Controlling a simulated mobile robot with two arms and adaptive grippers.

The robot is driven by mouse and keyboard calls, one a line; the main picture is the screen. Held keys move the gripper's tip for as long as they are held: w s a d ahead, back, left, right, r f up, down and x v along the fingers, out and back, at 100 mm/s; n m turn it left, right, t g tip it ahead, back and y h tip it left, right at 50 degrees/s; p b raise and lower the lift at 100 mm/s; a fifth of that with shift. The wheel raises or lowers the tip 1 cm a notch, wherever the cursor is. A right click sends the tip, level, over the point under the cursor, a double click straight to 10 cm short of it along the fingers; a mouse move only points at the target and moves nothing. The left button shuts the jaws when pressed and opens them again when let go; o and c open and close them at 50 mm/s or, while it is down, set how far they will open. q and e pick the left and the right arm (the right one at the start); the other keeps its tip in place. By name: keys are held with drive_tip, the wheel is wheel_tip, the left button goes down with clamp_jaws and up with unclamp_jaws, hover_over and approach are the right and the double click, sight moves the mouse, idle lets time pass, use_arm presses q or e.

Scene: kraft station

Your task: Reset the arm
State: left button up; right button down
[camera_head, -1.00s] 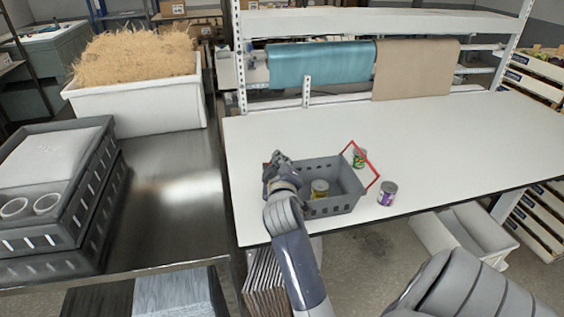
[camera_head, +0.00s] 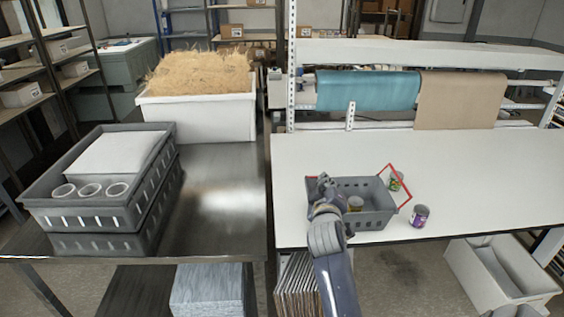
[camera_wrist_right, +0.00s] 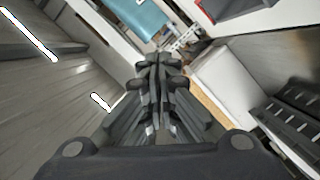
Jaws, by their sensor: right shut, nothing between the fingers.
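My right arm rises from the bottom middle of the head view. Its dark gripper (camera_head: 322,183) appears in front of the left end of a grey basket (camera_head: 372,220). I cannot tell how far it is from the basket. In the right wrist view the gripper's fingers (camera_wrist_right: 160,75) are together with nothing between them. The arm hides part of the basket's left side. My left gripper is not in view.
Stacked grey crates (camera_head: 150,205) and a straw-filled white bin (camera_head: 205,118) stand left.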

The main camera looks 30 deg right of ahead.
drive_tip(key=s+a+f+g+y, duration=0.3)
drive_tip(key=s+a+f+y, duration=0.3)
drive_tip(key=s+a+f, duration=0.55)
drive_tip(key=s+a+f+g+y, duration=0.3)
drive_tip(key=s+a+f, duration=0.2)
drive_tip(key=s+a, duration=0.3)
drive_tip(key=s+a+f+g+y, duration=0.25)
drive_tip(key=s+a+f, duration=0.25)
drive_tip(key=s+a, duration=0.35)
wheel_tip(320, 180, down, 34)
drive_tip(key=s+g+b, duration=0.1)
drive_tip(key=s+b, duration=0.2)
drive_tip(key=b, duration=0.5)
use_arm(q)
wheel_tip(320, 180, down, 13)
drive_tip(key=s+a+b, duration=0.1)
drive_tip(key=b, duration=0.4)
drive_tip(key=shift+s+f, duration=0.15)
use_arm(e)
drive_tip(key=s+d+f, duration=0.1)
drive_tip(key=s+f, duration=0.7)
drive_tip(key=f, duration=0.2)
drive_tip(key=s+d+f+g, duration=0.1)
drive_tip(key=s+d+f, duration=0.1)
drive_tip(key=s+f, duration=0.6)
wheel_tip(320, 180, down, 3)
drive_tip(key=shift+d+r+n+h, duration=0.15)
drive_tip(key=shift+n+h, duration=0.2)
drive_tip(key=shift+n, duration=0.05)
